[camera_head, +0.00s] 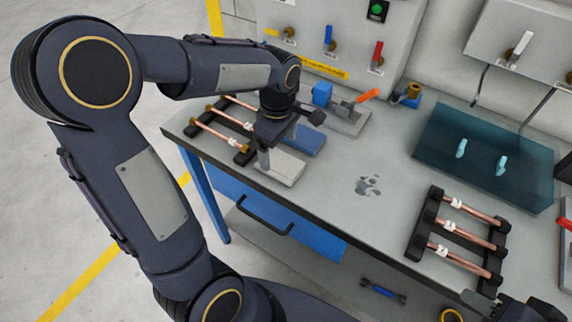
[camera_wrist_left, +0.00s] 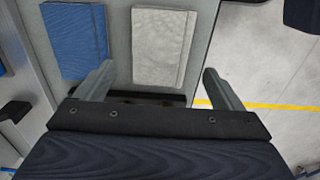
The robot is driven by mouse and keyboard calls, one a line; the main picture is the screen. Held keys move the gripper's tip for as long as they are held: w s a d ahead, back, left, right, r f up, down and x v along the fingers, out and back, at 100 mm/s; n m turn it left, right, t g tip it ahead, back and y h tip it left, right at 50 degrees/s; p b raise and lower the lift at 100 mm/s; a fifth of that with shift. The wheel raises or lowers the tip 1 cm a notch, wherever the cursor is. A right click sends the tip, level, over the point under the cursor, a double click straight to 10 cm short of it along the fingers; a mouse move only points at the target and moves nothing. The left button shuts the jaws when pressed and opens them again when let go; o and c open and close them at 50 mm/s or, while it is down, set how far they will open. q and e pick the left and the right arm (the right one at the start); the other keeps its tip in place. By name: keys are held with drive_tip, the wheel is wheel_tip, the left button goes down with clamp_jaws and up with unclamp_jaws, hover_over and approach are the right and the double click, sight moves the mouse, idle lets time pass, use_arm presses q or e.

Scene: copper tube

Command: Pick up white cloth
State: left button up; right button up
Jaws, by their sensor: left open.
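The white cloth (camera_head: 283,167) lies flat and folded near the front edge of the workbench, beside a folded blue cloth (camera_head: 306,139). In the left wrist view the white cloth (camera_wrist_left: 165,45) lies ahead of my left gripper (camera_wrist_left: 159,70), across the gap between its spread fingers. The gripper is open and empty. In the head view the left gripper hangs over the cloth's left part and hides some of it; I cannot tell if it touches. My right gripper (camera_head: 492,303) shows only partly at the bottom right edge, and its jaws are unclear.
A rack with copper tubes (camera_head: 212,133) stands left of the cloths, and another rack (camera_head: 463,236) stands at the right. A small vise with an orange handle (camera_head: 367,96) is behind the cloths. The bench's middle is mostly clear.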

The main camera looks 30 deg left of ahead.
sight(280, 162)
use_arm(q)
wheel_tip(280, 162, down, 5)
drive_tip(key=shift+d+f, duration=0.1)
drive_tip(key=shift+d, duration=0.05)
drive_tip(key=c, duration=1.1)
drive_tip(key=shift+o, duration=0.2)
drive_tip(key=shift+w+r, duration=0.1)
drive_tip(key=shift+r, duration=0.6)
drive_tip(key=r, duration=0.2)
drive_tip(key=shift+s+d+r, duration=0.1)
drive_tip(key=shift+s+r, duration=0.15)
drive_tip(key=shift+r, duration=0.05)
drive_tip(key=s+d+r, duration=0.2)
drive_tip(key=s+r, duration=0.7)
drive_tip(key=s, duration=0.4)
drive_tip(key=shift+s+d+b, duration=0.2)
drive_tip(key=shift+b, duration=0.2)
drive_tip(key=shift+r, duration=0.1)
